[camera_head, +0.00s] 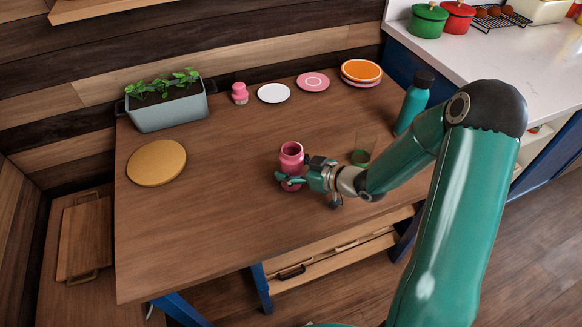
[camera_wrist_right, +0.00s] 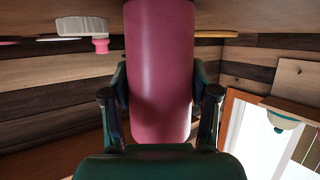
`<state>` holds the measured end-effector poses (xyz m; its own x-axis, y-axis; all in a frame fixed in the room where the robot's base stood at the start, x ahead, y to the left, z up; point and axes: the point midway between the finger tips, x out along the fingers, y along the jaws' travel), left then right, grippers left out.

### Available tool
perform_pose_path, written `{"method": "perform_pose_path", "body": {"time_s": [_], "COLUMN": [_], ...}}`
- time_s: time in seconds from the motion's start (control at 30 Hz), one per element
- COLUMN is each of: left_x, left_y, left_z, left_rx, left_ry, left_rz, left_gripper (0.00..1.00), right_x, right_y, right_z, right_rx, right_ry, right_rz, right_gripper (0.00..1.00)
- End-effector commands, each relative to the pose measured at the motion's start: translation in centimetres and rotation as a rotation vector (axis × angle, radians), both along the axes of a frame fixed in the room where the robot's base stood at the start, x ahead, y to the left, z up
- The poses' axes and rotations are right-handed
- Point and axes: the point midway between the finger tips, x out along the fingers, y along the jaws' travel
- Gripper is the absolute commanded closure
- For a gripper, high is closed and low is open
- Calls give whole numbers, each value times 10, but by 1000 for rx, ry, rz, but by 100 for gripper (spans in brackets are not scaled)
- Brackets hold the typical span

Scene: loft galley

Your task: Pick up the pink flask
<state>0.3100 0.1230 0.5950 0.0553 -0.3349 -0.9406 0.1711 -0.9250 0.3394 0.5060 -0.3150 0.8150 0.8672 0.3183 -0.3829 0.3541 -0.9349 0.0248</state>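The pink flask (camera_head: 291,158) stands upright on the wooden table, near its middle. My right gripper (camera_head: 288,180) reaches it from the right, with its fingers around the flask's lower part. In the right wrist view the flask (camera_wrist_right: 160,70) fills the middle, and the fingers (camera_wrist_right: 160,98) meet it on both sides. The flask's foot is partly hidden by the fingers in the head view. My left gripper is not in view.
A clear glass (camera_head: 362,152) with green contents and a teal bottle (camera_head: 414,100) stand right of the flask, close to my right arm. A planter (camera_head: 168,112), pink jar (camera_head: 239,93), plates (camera_head: 273,93) and yellow round board (camera_head: 156,163) lie farther back. The table's front left is clear.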

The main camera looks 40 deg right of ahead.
Motion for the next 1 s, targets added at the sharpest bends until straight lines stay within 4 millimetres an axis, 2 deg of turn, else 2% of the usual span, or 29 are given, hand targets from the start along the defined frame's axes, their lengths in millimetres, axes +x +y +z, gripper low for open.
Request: {"method": "perform_pose_path", "body": {"time_s": [0.03,0.2,0.47,0.67,0.77,0.87,1.0], "left_x": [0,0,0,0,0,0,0], "left_y": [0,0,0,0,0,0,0], "left_z": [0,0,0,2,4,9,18], "left_rx": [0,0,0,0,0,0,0], "left_ry": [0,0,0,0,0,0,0], "left_rz": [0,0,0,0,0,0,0], "left_gripper": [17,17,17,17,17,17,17], "right_x": [0,0,0,1,1,1,1], "right_y": [0,0,0,0,0,0,0], "right_z": [0,0,1,12,24,45,84], "right_rx": [0,0,-1,-1,-3,-5,-5], "right_ry": [0,0,-1,-3,-5,-8,-8], "right_rz": [0,0,-1,1,2,1,2], "right_gripper": [56,84,84,84,84,84,84]}}
